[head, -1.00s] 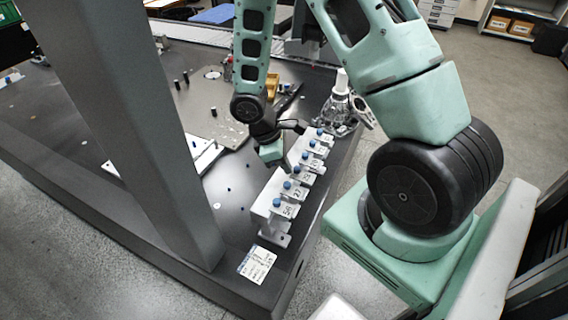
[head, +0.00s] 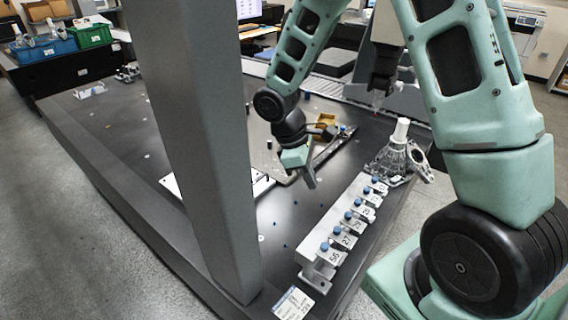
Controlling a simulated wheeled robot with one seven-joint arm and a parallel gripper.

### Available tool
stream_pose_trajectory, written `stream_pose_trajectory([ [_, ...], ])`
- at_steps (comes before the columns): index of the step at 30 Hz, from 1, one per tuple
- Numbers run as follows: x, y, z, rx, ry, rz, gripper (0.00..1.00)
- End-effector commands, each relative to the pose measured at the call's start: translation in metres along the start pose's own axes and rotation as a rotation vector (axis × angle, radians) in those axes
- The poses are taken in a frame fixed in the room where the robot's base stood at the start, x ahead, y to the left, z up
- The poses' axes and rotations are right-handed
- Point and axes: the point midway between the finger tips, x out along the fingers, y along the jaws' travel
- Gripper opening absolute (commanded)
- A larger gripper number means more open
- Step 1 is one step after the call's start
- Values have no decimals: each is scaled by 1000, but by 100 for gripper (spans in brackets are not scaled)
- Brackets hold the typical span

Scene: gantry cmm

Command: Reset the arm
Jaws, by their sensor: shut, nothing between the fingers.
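My gripper (head: 308,180) hangs at the end of my green arm, above the dark table (head: 285,215). It points down and is shut, with nothing in it. It is just left of the far part of a white rack (head: 325,235) and apart from it as far as I can see. The rack holds a row of numbered white tags with blue knobs (head: 347,216). The fingertips are small in this view.
A grey column (head: 205,150) rises at the table's left side. A metal casting (head: 392,162) stands beyond the rack. A grey plate (head: 262,150) and a gold block (head: 325,119) lie behind my gripper. A label card (head: 293,304) lies at the near edge. Blue (head: 45,46) and green bins (head: 90,35) stand far left.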

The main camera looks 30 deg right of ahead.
Motion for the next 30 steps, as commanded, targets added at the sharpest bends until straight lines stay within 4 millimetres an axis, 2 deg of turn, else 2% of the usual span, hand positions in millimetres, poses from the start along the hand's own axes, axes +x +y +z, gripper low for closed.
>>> stream_pose_trajectory([
  [6, -2, 0, 0, 4, 3, 0, 0],
  [10, -12, -6, 7, 83, 54, 2, 0],
  [18, -50, -32, 32, 473, 327, -16, 0],
  [27, -78, -46, 54, 815, 584, -60, 0],
  [30, -89, -82, 33, 688, 561, -73, 0],
])
